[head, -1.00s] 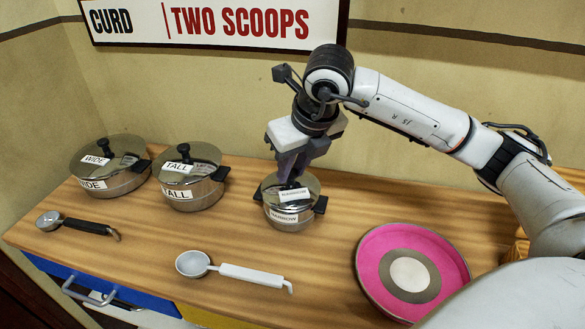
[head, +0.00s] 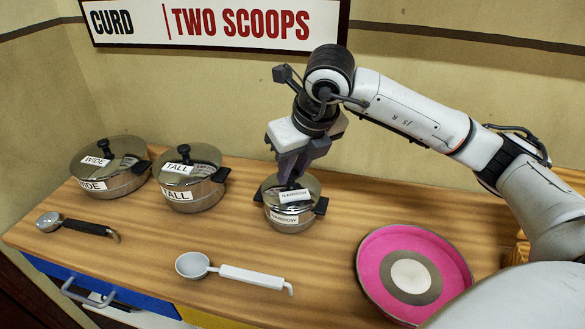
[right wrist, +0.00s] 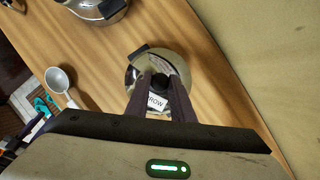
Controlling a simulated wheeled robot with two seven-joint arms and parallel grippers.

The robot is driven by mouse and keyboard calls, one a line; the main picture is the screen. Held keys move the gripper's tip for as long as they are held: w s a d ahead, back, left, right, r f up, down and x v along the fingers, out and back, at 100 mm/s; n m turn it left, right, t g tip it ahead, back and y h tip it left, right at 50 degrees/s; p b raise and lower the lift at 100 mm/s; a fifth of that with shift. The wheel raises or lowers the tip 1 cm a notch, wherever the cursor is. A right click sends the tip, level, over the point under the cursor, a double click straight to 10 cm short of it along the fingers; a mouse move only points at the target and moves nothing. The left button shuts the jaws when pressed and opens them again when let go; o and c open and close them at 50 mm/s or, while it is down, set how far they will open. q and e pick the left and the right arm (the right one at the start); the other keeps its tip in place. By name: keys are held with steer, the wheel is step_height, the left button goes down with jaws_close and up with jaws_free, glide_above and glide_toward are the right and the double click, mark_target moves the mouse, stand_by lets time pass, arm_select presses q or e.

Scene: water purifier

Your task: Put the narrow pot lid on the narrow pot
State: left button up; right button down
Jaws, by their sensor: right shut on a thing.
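The narrow pot (head: 288,219) is a steel pot labelled NARROW, with dark side handles, standing upright on the wooden counter. The narrow pot lid (head: 309,187) is shiny steel with a NARROW label, and it sits on the pot's rim, looking level. In the right wrist view the lid (right wrist: 178,67) shows below the fingers, its dark knob between them. My right gripper (head: 290,183) points down and is shut on the lid's knob. The fingers also show in the right wrist view (right wrist: 160,84). My left gripper is not in view.
The TALL pot (head: 192,188) and WIDE pot (head: 108,172), both lidded, stand at the left. A light scoop (head: 235,273) and a dark-handled scoop (head: 75,226) lie near the front. A pink round dish (head: 372,262) is at the right. Bare counter surrounds the narrow pot.

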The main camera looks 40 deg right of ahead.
steer(key=shift+f+b, duration=0.55)
steer(key=shift+f, duration=0.05)
steer(key=c, duration=1.8)
jaws_free()
steer(key=shift+r, duration=0.1)
